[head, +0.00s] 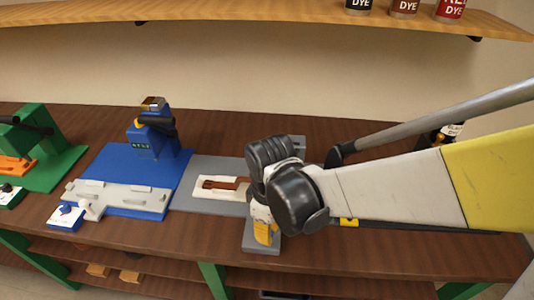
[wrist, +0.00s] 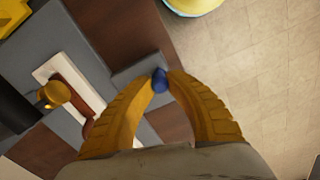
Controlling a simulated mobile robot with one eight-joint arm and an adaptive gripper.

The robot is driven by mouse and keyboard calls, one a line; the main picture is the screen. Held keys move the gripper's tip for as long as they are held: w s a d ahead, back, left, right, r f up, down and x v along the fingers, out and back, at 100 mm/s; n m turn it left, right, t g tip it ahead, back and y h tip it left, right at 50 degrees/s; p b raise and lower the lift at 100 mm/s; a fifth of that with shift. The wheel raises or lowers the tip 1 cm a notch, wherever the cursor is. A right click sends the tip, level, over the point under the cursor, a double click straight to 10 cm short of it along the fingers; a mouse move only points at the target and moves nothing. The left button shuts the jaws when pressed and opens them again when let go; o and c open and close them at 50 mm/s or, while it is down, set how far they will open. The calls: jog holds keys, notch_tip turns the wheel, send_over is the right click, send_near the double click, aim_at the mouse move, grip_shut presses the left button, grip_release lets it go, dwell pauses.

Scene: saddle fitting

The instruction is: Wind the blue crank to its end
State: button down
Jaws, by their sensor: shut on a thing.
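In the wrist view, a small blue knob of the crank (wrist: 160,79) sits between the two yellow fingertips of my gripper (wrist: 160,82). The fingers are shut on it, one on each side. The rest of the crank is hidden by the fingers. In the head view, my gripper (head: 264,233) points down at the front edge of a grey plate (head: 205,198), and the crank is hidden behind it and my arm.
A white slotted piece with a brown inset (head: 222,186) lies on the grey plate. A blue machine (head: 150,145) with a pale front plate (head: 118,196) stands to the left, and a green one (head: 40,150) at far left. A shelf with dye cans (head: 405,7) is above.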

jog(key=n, duration=0.1)
jog(key=d+n, duration=0.1)
jog(key=n, duration=0.1)
jog(key=shift+w, duration=0.3)
jog(key=n, duration=0.1)
jog(key=w+n, duration=0.1)
jog(key=n, duration=0.1)
jog(key=shift+d+n, duration=0.3)
jog(key=shift+d, duration=0.1)
jog(key=n, duration=0.1)
jog(key=w+n, duration=0.1)
jog(key=n, duration=0.1)
jog(key=w+n, duration=0.1)
jog(key=n, duration=0.1)
jog(key=shift+d, duration=0.3)
jog(key=n, duration=0.2)
jog(key=w+n, duration=0.1)
jog(key=n, duration=0.2)
jog(key=shift+w+a+n, duration=0.1)
jog(key=shift+w+n, duration=0.3)
jog(key=shift+w+a+n, duration=0.2)
jog(key=shift+w+n, duration=0.05)
jog(key=shift+n, duration=0.7)
jog(key=shift+w+a+n, duration=0.2)
jog(key=shift+w+n, duration=0.1)
jog(key=shift+n, duration=0.6)
jog(key=shift+w+a+n, duration=0.2)
jog(key=shift+w+n, duration=0.05)
jog(key=shift+n, duration=0.7)
